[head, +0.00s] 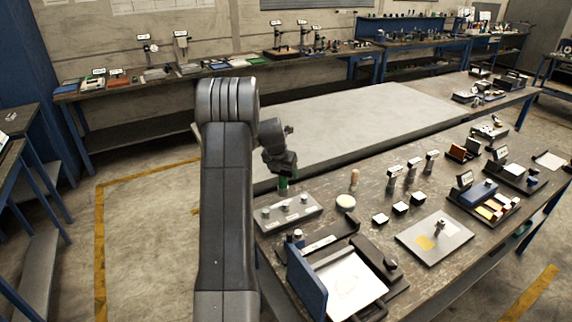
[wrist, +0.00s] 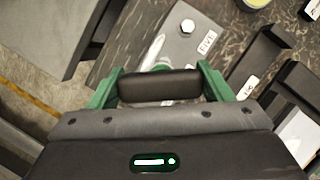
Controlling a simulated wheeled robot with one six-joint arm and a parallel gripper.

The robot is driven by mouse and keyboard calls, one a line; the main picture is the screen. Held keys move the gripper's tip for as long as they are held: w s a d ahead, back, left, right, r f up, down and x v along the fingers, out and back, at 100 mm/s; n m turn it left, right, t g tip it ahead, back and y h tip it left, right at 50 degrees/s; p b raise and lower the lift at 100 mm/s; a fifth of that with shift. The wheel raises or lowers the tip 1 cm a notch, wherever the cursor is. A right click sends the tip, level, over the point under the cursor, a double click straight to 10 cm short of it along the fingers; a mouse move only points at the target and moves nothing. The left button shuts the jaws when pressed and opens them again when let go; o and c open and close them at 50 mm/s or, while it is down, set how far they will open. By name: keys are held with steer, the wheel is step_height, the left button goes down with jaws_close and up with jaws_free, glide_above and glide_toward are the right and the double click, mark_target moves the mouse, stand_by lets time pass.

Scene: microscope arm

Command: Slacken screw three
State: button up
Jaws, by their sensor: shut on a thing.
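A grey plate (head: 290,221) with several raised screw heads lies on the near left of the workbench. In the wrist view one hex screw head (wrist: 187,26) shows on the plate (wrist: 178,50), beside a small white label (wrist: 207,42) that I cannot read surely. My gripper (head: 283,184) points down at the plate's far edge. In the wrist view its green fingers (wrist: 160,88) are shut on a dark rounded bar (wrist: 160,89), which looks like a tool handle. The bar's lower end and whatever lies under it are hidden. I cannot tell which screw is number three.
On the bench stand a tray with a white sheet (head: 350,284), a wooden peg (head: 354,178), a round pale-topped tin (head: 345,202), small labelled blocks and a grey board (head: 420,250). A bare grey tabletop (head: 370,115) stretches behind. Open floor lies left of my arm.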

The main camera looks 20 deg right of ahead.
mark_target(286, 186)
steer(key=shift+w+d+r+n, duration=0.3)
steer(key=shift+d+n, duration=0.1)
steer(key=shift+d, duration=0.15)
steer(key=shift+f+b, duration=1.35)
steer(key=shift+f, duration=1.15)
steer(key=shift+f+b, duration=0.55)
steer(key=shift+f, duration=1.05)
steer(key=shift+r, duration=0.15)
steer(key=shift+r+p, duration=2.4)
steer(key=shift+r, duration=0.8)
steer(key=shift+f, duration=0.15)
